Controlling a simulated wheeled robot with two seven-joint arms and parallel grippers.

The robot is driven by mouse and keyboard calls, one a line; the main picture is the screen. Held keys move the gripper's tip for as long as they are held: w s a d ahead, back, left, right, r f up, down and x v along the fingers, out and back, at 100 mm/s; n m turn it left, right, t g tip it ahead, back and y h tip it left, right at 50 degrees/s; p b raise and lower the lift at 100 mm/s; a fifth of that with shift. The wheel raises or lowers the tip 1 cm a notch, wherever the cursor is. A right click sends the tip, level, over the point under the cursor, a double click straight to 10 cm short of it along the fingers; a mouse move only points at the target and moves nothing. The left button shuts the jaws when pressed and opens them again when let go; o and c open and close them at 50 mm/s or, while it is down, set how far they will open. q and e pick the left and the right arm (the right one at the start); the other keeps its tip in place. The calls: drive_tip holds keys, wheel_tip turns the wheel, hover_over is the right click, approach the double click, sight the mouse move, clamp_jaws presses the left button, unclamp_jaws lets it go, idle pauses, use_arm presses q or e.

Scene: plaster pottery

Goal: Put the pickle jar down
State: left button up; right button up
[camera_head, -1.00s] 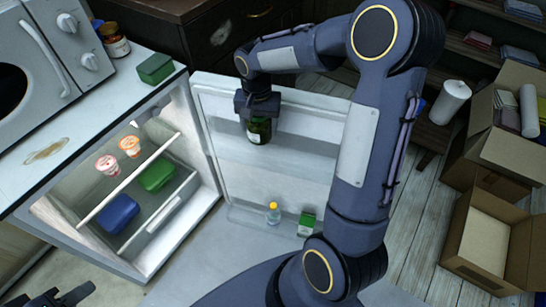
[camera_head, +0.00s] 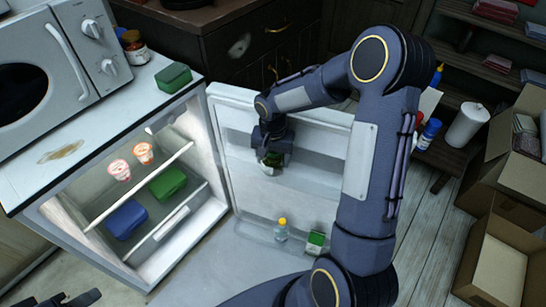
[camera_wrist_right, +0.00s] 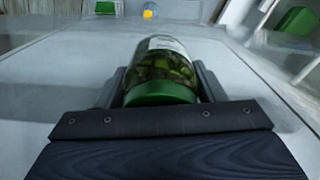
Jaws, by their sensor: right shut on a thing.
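The pickle jar (camera_wrist_right: 162,72) has a green lid and shows large in the right wrist view, between the two fingers of my right gripper (camera_wrist_right: 160,88). In the head view the jar (camera_head: 270,160) is a small dark green shape below my right gripper (camera_head: 272,150), partly hidden by it. My right gripper is shut on the jar, at the upper shelf of the open fridge door (camera_head: 310,185). I cannot tell whether the jar touches the shelf. Part of my left gripper (camera_head: 75,300) shows at the bottom left corner; its finger state is unclear.
The door's lower shelf holds a yellow-capped bottle (camera_head: 281,230) and a green-and-white carton (camera_head: 315,243). Inside the fridge are two cups (camera_head: 120,170), a green container (camera_head: 168,184) and a blue container (camera_head: 126,220). A microwave (camera_head: 50,60) stands on the counter. Cardboard boxes (camera_head: 500,265) stand at right.

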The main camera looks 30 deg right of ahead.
drive_tip(key=o, duration=1.4)
drive_tip(key=shift+f, duration=0.1)
drive_tip(key=shift+r, duration=0.35)
wheel_tip(320, 180, up, 11)
drive_tip(key=shift+r+p, duration=0.15)
drive_tip(key=shift+p, duration=0.95)
drive_tip(key=s+a+r+n+t+y, duration=0.25)
drive_tip(key=s+r, duration=0.45)
drive_tip(key=s, duration=0.5)
drive_tip(key=s+a+n+t, duration=0.1)
drive_tip(key=s, duration=0.2)
drive_tip(key=s+a+n+t+y, duration=0.1)
drive_tip(key=s+a, duration=0.1)
drive_tip(key=s, duration=0.1)
drive_tip(key=s+a+n+t, duration=0.1)
drive_tip(key=s+n, duration=0.1)
drive_tip(key=s, duration=0.2)
drive_tip(key=shift+s+a+f, duration=0.1)
drive_tip(key=shift+a+f, duration=0.05)
drive_tip(key=shift+a, duration=0.25)
